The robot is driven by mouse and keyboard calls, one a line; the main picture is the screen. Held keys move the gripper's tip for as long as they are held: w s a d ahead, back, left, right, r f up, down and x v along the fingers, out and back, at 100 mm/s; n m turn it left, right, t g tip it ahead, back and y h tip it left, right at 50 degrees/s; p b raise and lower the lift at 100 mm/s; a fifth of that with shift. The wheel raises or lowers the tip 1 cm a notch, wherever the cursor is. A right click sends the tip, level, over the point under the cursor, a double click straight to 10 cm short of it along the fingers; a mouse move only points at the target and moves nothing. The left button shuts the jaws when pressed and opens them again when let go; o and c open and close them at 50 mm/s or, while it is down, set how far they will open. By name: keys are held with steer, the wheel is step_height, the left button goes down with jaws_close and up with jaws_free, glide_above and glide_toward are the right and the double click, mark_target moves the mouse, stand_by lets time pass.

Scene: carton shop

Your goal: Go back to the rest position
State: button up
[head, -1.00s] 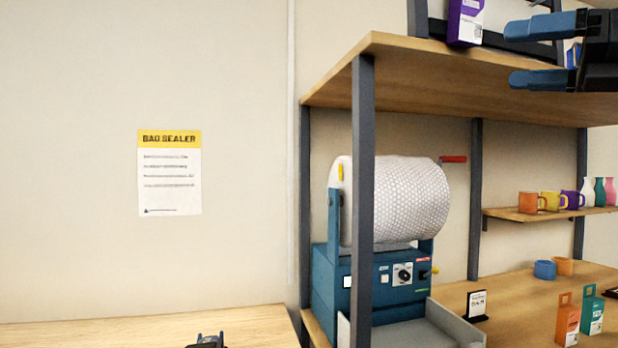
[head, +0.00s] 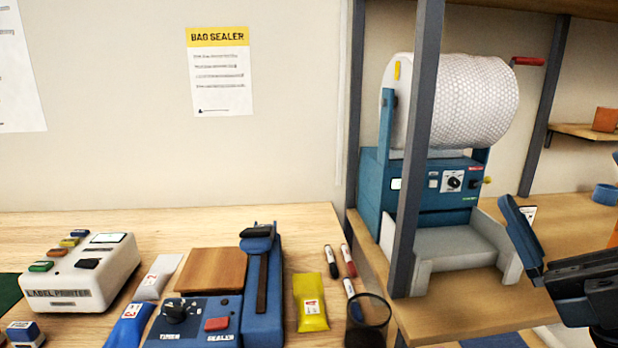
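My gripper (head: 548,268) is at the lower right of the head view, in front of the wooden shelf bench. Its two dark blue fingers are spread apart, one reaching up and left, the other low near the bottom edge. Nothing shows between them. The rest of my arm runs out of the frame at the right.
The left table holds a label printer (head: 85,272), a blue bag sealer (head: 262,290), a yellow pouch (head: 310,302), markers and a dark cup (head: 368,322). A bubble-wrap machine (head: 440,185) stands behind a grey shelf post (head: 419,150).

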steer(key=s+a+f+m+h, duration=0.2)
steer(key=s+f+m+h, duration=0.5)
steer(key=f+m+h, duration=0.25)
steer(key=s+a+f+m+h, duration=0.2)
steer(key=s+f+m+h, duration=0.6)
steer(key=m, duration=0.3)
steer(key=s+f+m+g+y, duration=0.1)
steer(key=s+f+m+g, duration=0.2)
steer(key=s+f+g, duration=0.5)
steer(key=s+f, duration=0.2)
steer(key=s, duration=0.4)
steer(key=shift+a+f, duration=0.15)
steer(key=shift+a, duration=0.25)
